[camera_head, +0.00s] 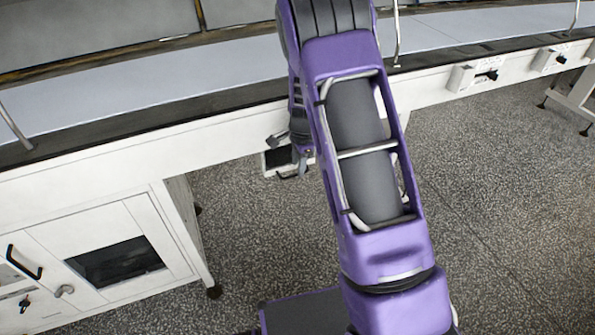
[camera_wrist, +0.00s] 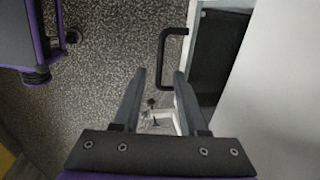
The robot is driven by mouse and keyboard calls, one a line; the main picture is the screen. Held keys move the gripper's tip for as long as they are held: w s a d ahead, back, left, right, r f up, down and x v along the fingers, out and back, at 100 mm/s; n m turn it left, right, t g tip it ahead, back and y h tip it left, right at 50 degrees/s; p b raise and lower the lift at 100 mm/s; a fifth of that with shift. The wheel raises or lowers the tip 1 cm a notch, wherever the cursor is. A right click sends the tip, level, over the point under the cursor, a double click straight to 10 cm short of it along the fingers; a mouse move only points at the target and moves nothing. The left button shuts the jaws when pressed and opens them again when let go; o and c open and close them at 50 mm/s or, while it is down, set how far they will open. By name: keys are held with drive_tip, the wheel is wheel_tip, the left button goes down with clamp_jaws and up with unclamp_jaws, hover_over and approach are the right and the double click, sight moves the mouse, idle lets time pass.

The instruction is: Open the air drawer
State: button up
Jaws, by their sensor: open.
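A small white-framed unit with a dark face (camera_head: 272,160), which looks like the air drawer, hangs under the bench, partly hidden behind my arm in the head view. A black bar handle shows at its lower edge. In the wrist view a black bracket-shaped handle (camera_wrist: 164,52) stands out from a white edge beside a dark panel (camera_wrist: 216,50). In the head view my gripper is mostly hidden by the arm. I cannot tell whether the drawer is shut.
A long white bench (camera_head: 110,160) runs across the head view, with metal rails above and switch boxes (camera_head: 480,75) at right. A white cabinet (camera_head: 110,255) with a dark window and black handle stands at lower left. The speckled floor (camera_head: 500,190) at right is clear.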

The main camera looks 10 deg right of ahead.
drive_tip(key=shift+w+f, duration=0.25)
drive_tip(key=shift+f, duration=1.05)
clamp_jaws()
idle(0.5)
